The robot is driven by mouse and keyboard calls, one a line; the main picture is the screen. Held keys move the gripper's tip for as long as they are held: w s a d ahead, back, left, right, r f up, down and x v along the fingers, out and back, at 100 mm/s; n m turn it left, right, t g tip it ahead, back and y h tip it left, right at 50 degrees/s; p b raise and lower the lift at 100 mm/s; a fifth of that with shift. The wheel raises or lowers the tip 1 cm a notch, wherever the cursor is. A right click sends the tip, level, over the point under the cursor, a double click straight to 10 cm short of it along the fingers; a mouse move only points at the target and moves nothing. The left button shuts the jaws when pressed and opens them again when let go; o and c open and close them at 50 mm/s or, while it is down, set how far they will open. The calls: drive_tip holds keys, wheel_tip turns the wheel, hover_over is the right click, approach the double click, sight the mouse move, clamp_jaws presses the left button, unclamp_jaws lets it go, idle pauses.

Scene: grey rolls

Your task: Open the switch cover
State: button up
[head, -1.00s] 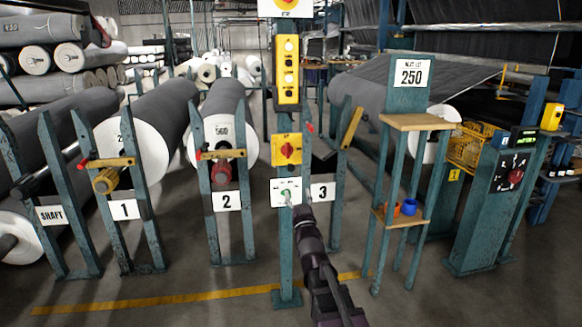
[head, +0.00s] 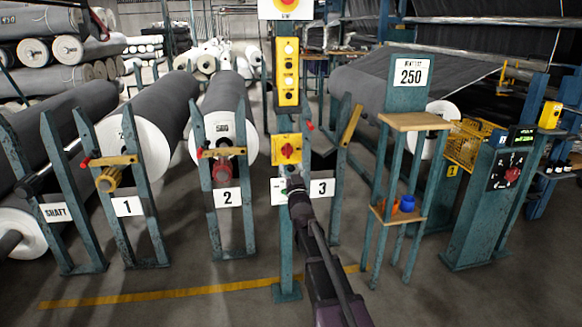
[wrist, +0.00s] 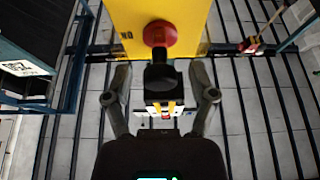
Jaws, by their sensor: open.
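In the head view a teal post carries a yellow box (head: 287,150) with a red rotary knob. In the wrist view my gripper (wrist: 160,72) is open, a finger on each side. A black part (wrist: 162,77) lies between the fingers in the picture; whether they touch it is unclear. Beyond is a yellow surface (wrist: 188,18) with a round red knob (wrist: 160,34). I cannot make out a separate switch cover.
A yellow button box (head: 288,72) sits higher on the post. Fabric rolls on numbered stands (head: 128,207) are at left. A small wooden-shelved stand (head: 415,121) with cups is close on the right. A control cabinet (head: 490,215) stands further right. Floor in front is clear.

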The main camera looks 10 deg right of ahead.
clamp_jaws()
drive_tip(key=shift+a+r, duration=0.1)
drive_tip(key=shift+a, duration=0.1)
idle(0.3)
